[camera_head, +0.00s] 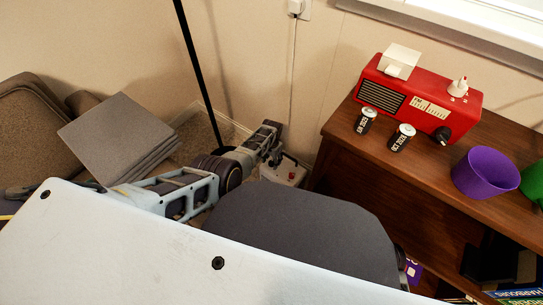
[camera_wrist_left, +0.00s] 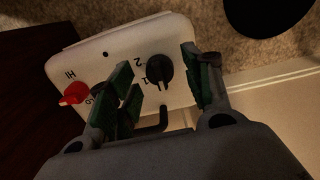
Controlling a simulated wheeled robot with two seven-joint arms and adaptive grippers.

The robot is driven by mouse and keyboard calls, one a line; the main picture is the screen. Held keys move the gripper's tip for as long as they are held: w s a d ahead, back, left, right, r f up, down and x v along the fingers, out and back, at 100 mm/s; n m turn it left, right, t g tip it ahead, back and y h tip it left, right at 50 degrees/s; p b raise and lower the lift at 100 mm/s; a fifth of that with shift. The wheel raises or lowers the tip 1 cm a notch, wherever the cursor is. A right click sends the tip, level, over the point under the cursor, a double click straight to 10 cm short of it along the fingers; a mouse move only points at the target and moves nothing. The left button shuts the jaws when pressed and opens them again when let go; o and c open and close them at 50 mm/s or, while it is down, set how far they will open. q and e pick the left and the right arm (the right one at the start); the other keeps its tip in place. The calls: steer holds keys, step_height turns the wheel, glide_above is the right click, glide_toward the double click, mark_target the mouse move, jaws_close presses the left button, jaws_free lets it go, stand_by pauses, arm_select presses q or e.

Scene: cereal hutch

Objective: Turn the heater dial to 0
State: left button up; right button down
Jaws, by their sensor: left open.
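The heater (camera_head: 290,170) is a small white box on the floor against the wall, left of the wooden cabinet. In the left wrist view its white panel (camera_wrist_left: 103,62) carries a black dial (camera_wrist_left: 159,71) with the marks 1 and 2 beside it, and a red knob (camera_wrist_left: 73,93) near the word HI. I cannot tell which mark the dial points to. My left gripper (camera_head: 270,143) reaches down at the heater. In the left wrist view the left gripper (camera_wrist_left: 157,64) is open, its green-padded fingers apart on either side of the dial. My right gripper is not in view.
The cabinet (camera_head: 345,155) stands close right of the heater, bearing a red radio (camera_head: 425,96), two batteries (camera_head: 366,120) and a purple cup (camera_head: 485,172). A black pole (camera_head: 197,75) and grey cushions (camera_head: 118,137) are to the left. A cord (camera_head: 293,80) runs down the wall.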

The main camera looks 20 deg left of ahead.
mark_target(272, 161)
arm_select(q)
steer(key=shift+r, duration=0.3)
steer(key=shift+r, duration=3.35)
